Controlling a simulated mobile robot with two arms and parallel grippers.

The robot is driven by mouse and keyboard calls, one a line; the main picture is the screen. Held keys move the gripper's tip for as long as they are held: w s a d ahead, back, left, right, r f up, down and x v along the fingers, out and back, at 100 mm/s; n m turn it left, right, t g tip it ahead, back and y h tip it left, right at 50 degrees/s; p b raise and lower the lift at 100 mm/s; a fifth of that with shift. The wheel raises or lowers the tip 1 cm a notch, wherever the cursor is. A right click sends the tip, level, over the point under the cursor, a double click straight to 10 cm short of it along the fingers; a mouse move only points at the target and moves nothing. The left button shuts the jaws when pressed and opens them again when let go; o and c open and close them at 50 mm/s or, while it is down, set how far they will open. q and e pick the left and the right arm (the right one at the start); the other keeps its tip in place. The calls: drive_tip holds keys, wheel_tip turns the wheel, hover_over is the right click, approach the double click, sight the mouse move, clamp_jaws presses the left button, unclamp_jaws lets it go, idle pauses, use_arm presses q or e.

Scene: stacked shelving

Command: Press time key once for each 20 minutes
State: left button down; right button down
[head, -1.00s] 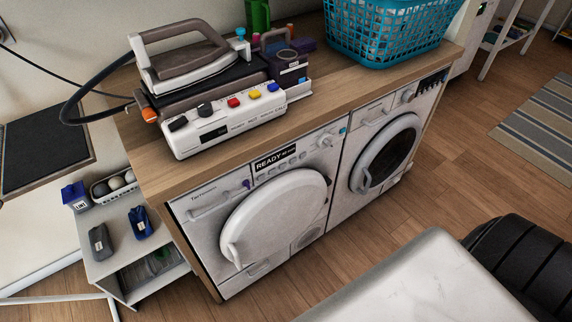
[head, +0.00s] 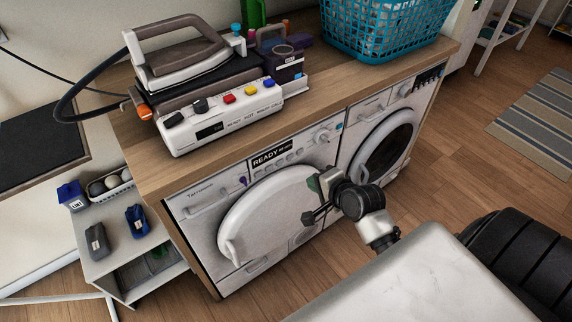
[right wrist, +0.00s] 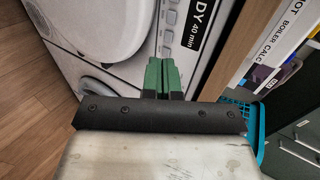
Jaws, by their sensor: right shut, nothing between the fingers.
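The left front-loading machine (head: 205,208) has a closed round white door. Its dark display (head: 272,157) reads "READY" with a smaller "40 min", which also shows in the right wrist view (right wrist: 196,30). A row of small light keys (head: 270,168) runs below the display; several show in the right wrist view (right wrist: 168,36). I cannot read which is the time key. My right gripper (head: 315,185) is in front of the machine, right of its door. Its green fingers (right wrist: 162,64) are shut and empty, pointing towards the panel near the keys. My left gripper is not in view.
A wooden worktop (head: 300,105) covers both machines. It carries an iron station (head: 225,115) with coloured buttons and a turquoise basket (head: 385,30). A second machine (head: 385,145) stands to the right. A low shelf (head: 115,265) stands at the left.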

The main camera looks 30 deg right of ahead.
drive_tip(key=b, duration=0.1)
approach(281, 162)
wheel_tip(281, 162, down, 4)
drive_tip(key=w, duration=0.4)
drive_tip(key=shift+w+a+r, duration=0.1)
drive_tip(key=shift+w+a, duration=0.05)
drive_tip(key=shift+w, duration=0.9)
